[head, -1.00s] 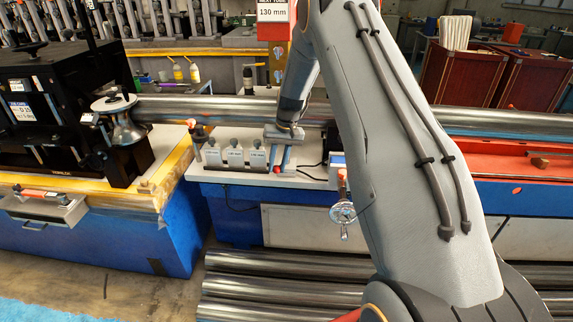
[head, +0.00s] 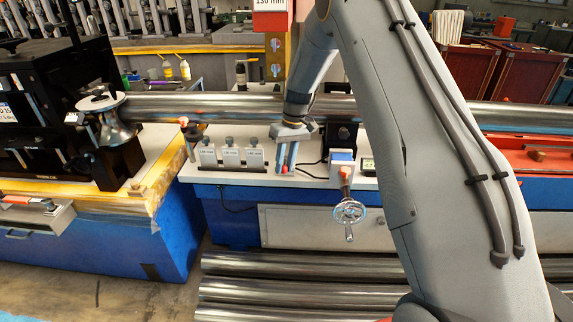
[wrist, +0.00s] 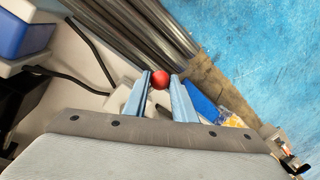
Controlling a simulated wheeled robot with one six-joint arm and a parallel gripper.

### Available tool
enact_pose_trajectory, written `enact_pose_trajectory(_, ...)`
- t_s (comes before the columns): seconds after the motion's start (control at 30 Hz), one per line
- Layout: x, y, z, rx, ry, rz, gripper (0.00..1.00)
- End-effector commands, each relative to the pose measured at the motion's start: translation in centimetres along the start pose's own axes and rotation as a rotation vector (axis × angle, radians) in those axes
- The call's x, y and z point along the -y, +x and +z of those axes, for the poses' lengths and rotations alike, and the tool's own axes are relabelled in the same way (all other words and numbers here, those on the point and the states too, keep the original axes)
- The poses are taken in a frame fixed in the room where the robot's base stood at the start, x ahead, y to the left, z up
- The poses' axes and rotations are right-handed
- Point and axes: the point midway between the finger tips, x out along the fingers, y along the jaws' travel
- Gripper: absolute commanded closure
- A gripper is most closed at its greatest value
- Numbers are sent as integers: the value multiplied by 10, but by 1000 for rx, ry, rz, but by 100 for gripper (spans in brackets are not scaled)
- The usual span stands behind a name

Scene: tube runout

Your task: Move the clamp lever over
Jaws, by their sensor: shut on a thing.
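The clamp lever shows as a red ball knob (wrist: 160,80) between my fingertips in the wrist view. The rest of the lever is hidden or cannot be made out. In the head view the knob (head: 285,170) is a small red spot low between the blue fingers. My gripper (head: 287,165) points down in front of the long steel tube (head: 235,107), right of the labelled blocks. In the wrist view my gripper (wrist: 161,82) has its two blue fingers shut on the knob, one on each side.
Grey labelled blocks (head: 231,156) stand just left of my gripper. A handwheel (head: 349,211) with a red-topped post is to the right. Another red-knobbed part (head: 184,122) is at the left. Loose steel tubes (head: 300,265) lie low in front of the bench.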

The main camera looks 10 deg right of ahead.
Motion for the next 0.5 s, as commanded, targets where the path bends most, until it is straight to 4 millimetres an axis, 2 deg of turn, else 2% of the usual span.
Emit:
enact_pose_trajectory(0.07, 0, -2, -2, -5, -1, 1, 100)
enact_pose_trajectory(0.1, 0, -2, -2, -5, -1, 1, 74)
enact_pose_trajectory(0.2, 0, -2, -1, -4, 1, 1, 57)
enact_pose_trajectory(0.5, -2, -2, 0, -2, 3, 0, 57)
